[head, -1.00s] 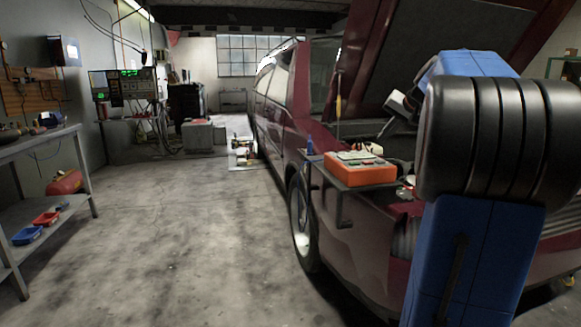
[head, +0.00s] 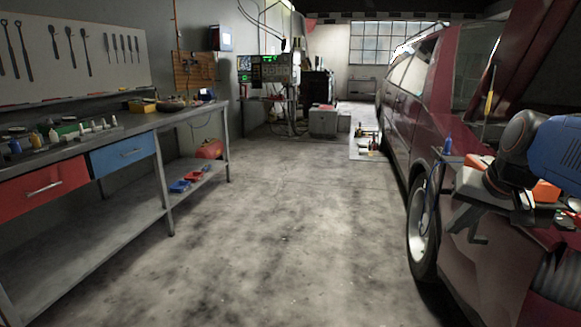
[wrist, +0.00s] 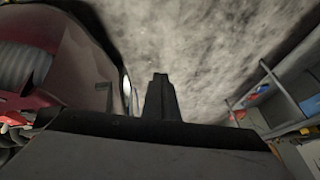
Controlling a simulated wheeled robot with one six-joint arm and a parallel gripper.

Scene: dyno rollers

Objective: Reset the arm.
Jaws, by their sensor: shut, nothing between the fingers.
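My gripper shows in the wrist view (wrist: 160,78) as dark fingers pressed together, pointing out over bare concrete floor. Nothing is held between them. In the head view my arm, with its blue link and black joints, reaches in from the right edge, in front of the dark red car (head: 405,100). The arm covers part of an orange box (head: 478,161) at the car's front. In the head view I cannot make out the fingertips clearly against the tray and car front.
A metal workbench (head: 166,160) with red and blue drawers stands along the left. Red and blue bins (head: 187,182) sit on its lower shelf. A grey box (head: 324,122) stands farther back. The concrete floor (head: 300,240) between bench and car is clear.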

